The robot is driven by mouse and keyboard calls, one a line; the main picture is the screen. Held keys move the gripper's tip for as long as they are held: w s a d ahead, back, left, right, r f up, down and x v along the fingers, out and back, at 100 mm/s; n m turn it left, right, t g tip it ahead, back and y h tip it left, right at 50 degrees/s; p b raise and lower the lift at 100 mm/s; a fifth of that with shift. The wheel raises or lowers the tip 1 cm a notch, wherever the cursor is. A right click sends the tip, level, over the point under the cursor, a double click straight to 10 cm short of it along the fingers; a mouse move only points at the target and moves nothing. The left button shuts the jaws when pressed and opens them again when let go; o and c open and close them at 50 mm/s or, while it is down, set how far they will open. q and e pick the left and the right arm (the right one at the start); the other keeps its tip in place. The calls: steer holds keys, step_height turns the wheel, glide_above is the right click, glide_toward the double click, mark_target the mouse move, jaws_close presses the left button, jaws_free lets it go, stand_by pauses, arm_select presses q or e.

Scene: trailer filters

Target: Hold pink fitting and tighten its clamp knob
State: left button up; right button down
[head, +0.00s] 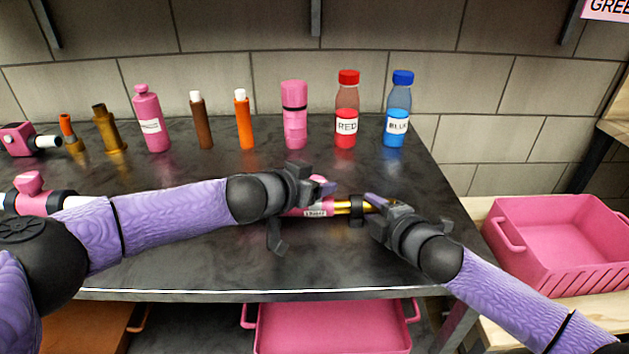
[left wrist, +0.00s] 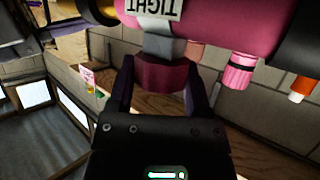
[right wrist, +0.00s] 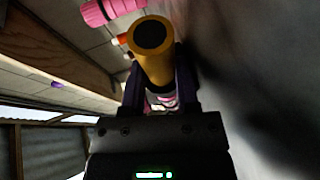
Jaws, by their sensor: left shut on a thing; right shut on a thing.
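The pink fitting (head: 318,209) lies level above the dark table, with a white label and a brass tube (head: 342,207) at its right end. In the left wrist view the fitting (left wrist: 215,22) carries a label reading TIGHT, upside down in the picture. My left gripper (head: 304,188) is shut on the dark pink clamp knob (left wrist: 160,75), which joins the fitting by a grey stem (left wrist: 162,45). My right gripper (head: 374,207) is shut on the brass tube, whose round end (right wrist: 152,38) points at the right wrist camera. The left gripper partly hides the fitting.
A pink bottle (head: 152,122), brown tube (head: 201,122), orange tube (head: 244,122), pink canister (head: 295,118), red bottle (head: 346,112) and blue bottle (head: 398,112) stand behind. Another pink fitting (head: 30,183) lies left. A pink crate (head: 560,240) is at right. The table's front middle is clear.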

arm_select(q)
steer(key=shift+s+d+f+m+g+h, duration=0.1)
steer(key=shift+d+m+g+h, duration=0.05)
steer(key=shift+m+g+h, duration=0.35)
steer(key=shift+w+m+g+h, duration=0.2)
steer(key=shift+m+g+h, duration=0.2)
steer(key=shift+m+h, duration=0.3)
steer(key=shift+r+m+g+h, duration=0.2)
steer(key=shift+m+g+h, duration=0.2)
steer(key=shift+m+g, duration=0.8)
steer(key=shift+f+h, duration=0.1)
steer(key=shift+h, duration=0.2)
steer(key=shift+s, duration=0.1)
steer(key=o, duration=1.3)
steer(key=shift+a, duration=0.2)
